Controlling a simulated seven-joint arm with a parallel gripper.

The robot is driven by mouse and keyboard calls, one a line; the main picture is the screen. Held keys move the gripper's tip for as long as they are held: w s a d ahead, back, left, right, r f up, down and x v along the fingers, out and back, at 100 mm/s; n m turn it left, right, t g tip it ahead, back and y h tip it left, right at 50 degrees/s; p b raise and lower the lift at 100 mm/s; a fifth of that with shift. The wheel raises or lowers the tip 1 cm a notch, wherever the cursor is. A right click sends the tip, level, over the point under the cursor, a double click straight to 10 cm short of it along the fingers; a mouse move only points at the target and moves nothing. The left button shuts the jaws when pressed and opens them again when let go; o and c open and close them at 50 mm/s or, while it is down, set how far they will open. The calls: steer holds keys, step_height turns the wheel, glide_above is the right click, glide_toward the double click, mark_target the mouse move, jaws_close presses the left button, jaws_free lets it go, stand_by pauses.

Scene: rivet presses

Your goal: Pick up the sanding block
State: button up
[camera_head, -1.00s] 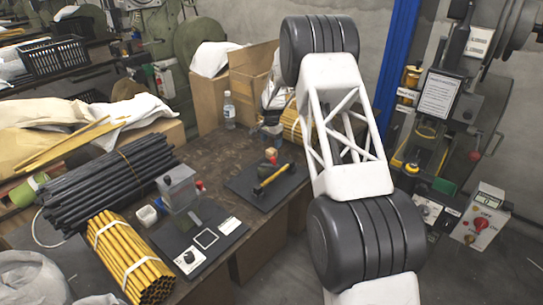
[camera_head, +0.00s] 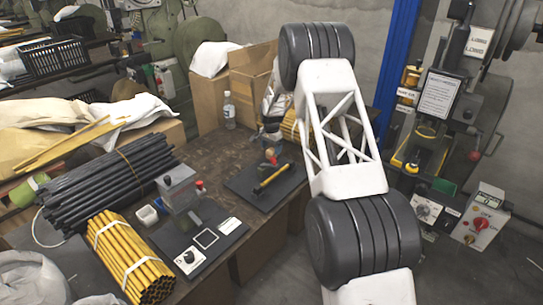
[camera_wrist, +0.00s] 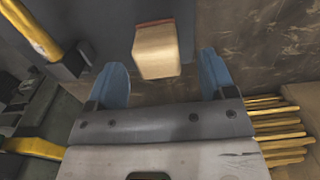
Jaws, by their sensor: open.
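The sanding block is a tan wooden block (camera_wrist: 157,52) with a reddish strip along its far edge. In the wrist view it lies ahead of my gripper (camera_wrist: 163,72), between the lines of the two blue fingers. The fingers are apart and I see no contact with the block. A small reddish and tan shape (camera_head: 271,156), likely the block, shows there by the far edge of a dark board.
The dark board (camera_head: 245,184) carries a yellow-handled tool (camera_head: 272,180), whose handle also shows in the wrist view (camera_wrist: 32,28). A bundle of yellow rods (camera_wrist: 278,130) lies right of my gripper. A water bottle (camera_head: 229,110) and cardboard box (camera_head: 251,90) stand behind.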

mark_target(271, 150)
steer(key=shift+f, duration=2.1)
steer(key=c, duration=1.1)
steer(key=shift+r, duration=5)
